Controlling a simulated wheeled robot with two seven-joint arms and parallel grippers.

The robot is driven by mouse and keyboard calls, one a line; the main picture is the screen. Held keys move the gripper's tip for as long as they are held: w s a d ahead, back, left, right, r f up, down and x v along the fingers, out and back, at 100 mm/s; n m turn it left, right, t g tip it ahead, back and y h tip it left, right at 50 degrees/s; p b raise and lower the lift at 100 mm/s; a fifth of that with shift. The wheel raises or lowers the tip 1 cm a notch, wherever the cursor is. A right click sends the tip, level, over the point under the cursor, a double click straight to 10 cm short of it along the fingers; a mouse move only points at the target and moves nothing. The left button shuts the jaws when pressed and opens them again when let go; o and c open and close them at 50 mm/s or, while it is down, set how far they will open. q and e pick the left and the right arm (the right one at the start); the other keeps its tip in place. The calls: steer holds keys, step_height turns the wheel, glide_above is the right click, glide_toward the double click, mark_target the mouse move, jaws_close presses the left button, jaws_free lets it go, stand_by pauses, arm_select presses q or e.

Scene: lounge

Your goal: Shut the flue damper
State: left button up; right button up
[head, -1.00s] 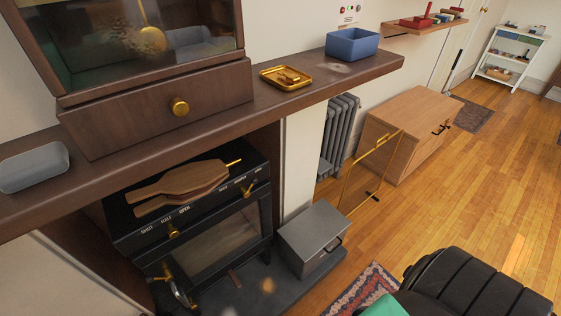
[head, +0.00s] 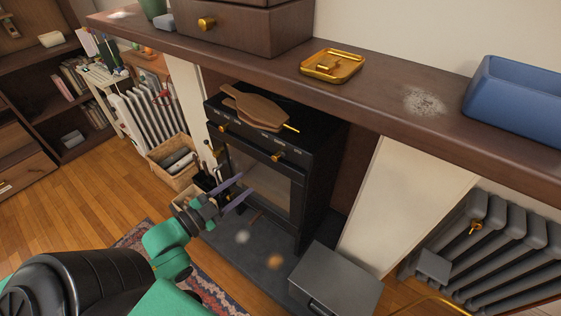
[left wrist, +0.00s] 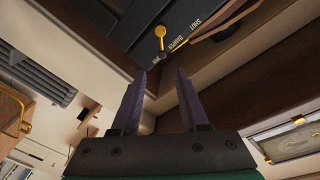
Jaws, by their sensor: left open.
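The black stove (head: 262,180) stands under the mantel. Its front top edge bears white lettering and two brass handles, one at the left (head: 222,129) and one at the right (head: 277,156). In the left wrist view a brass handle (left wrist: 160,34) is beyond my fingertips, beside lettering that reads DAMPER and SHUT. Which setting it stands at is unclear. My left gripper (head: 240,190) is open and empty, in front of the stove and below the handles, apart from them. It also shows in the left wrist view (left wrist: 160,78). My right gripper is out of view.
Wooden bellows (head: 258,108) lie on the stove top. The mantel (head: 390,105) overhangs it, with a brass tray (head: 332,66) and blue box (head: 515,100) on it. A grey metal box (head: 335,281) stands at the lower right, a basket (head: 172,168) at the left.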

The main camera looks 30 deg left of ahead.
mark_target(278, 156)
arm_select(q)
steer(key=x, duration=1.4)
steer(key=shift+w+a+f, duration=0.2)
steer(key=shift+a, duration=0.2)
jaws_close()
